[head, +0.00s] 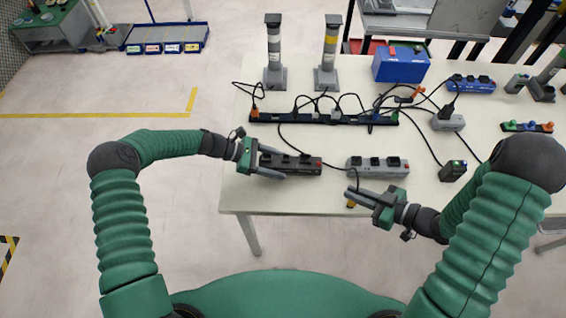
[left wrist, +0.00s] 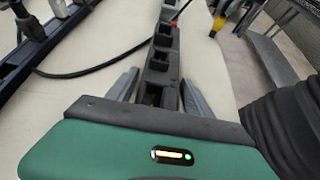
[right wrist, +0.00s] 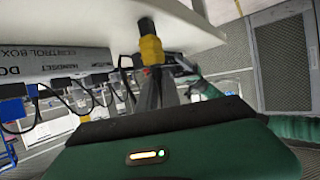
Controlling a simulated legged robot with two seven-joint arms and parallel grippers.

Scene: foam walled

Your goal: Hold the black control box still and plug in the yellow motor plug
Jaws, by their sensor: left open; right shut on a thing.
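The black control box (head: 308,165) lies near the table's front edge, with dark sockets along its top. My left gripper (head: 284,168) is open at its left end. In the left wrist view the black box (left wrist: 162,62) runs between the two spread fingers, with gaps on both sides. My right gripper (head: 354,197) is shut on the yellow motor plug (head: 351,201), just off the table's front edge and right of the black box. In the right wrist view the yellow plug (right wrist: 151,50) stands at the fingertips with its dark end away from the gripper.
A grey control box (head: 378,167) sits just right of the black one. Behind are a dark strip (head: 320,118) with several cables, a blue case (head: 401,64) and two striped posts (head: 328,50). A small black device (head: 453,171) stands at right. Cables cross the table (head: 340,138).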

